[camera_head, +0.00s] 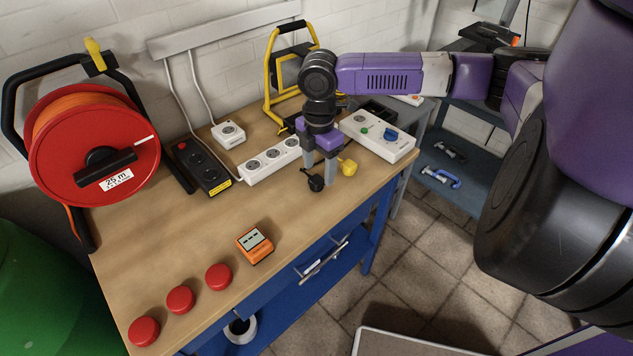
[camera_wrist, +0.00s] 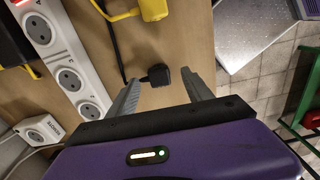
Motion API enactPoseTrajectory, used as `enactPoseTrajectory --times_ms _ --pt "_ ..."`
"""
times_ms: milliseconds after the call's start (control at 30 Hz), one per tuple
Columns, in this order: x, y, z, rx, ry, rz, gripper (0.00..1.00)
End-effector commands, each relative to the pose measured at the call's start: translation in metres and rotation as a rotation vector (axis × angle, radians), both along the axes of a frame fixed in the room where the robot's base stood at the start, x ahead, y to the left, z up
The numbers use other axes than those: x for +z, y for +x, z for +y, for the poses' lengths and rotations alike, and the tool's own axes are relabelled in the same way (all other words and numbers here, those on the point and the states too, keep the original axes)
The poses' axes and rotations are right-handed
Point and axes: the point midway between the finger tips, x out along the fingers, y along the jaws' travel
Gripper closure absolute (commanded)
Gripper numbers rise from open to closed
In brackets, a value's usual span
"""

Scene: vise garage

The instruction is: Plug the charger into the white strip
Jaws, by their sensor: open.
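The white strip (camera_head: 270,160) lies on the wooden bench with several round sockets facing up; it also runs along the left of the wrist view (camera_wrist: 62,58). A black plug (camera_head: 316,184) with a dark cable, which looks like the charger, lies on the bench right of the strip. My gripper (camera_head: 320,186) points down over it, jaws open. In the wrist view the black plug (camera_wrist: 158,75) shows between the fingertips (camera_wrist: 159,79), with gaps on both sides. How far the fingertips stand above the bench is hard to tell.
A yellow plug (camera_head: 349,167) lies close to the right of my gripper. A black strip (camera_head: 202,167), a white socket box (camera_head: 228,133) and a white box with a blue knob (camera_head: 378,135) stand nearby. An orange meter (camera_head: 254,245) and red discs (camera_head: 181,299) occupy the front.

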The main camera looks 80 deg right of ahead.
Motion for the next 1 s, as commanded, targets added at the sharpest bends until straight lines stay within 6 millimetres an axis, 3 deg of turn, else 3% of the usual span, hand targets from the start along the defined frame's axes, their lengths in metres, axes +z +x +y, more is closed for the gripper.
enactPoseTrajectory --times_ms 267,667,900,967,1000 --pt "-0.033 0.005 0.005 0.000 0.001 0.000 0.41" --pt "-0.037 0.005 0.004 0.001 0.001 -0.001 0.41" --pt "-0.036 0.005 0.004 0.001 0.001 -0.001 0.88" --pt "-0.036 0.005 0.004 0.001 0.001 -0.001 1.00" --pt "-0.036 0.005 0.004 0.000 0.001 -0.001 1.00"
